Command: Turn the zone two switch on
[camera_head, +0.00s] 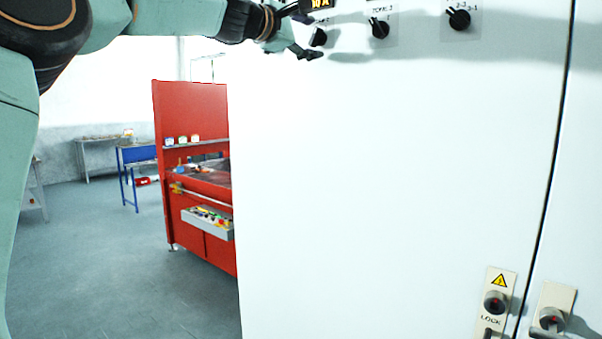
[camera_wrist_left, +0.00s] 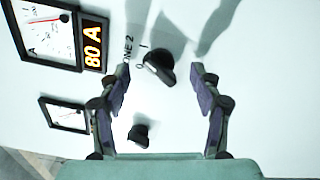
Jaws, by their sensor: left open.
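My right gripper is not seen.
Meters and an 80 A display (camera_wrist_left: 93,47) are close by. Door locks (camera_head: 495,302) are low right. A red workbench (camera_head: 190,110) stands behind, left.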

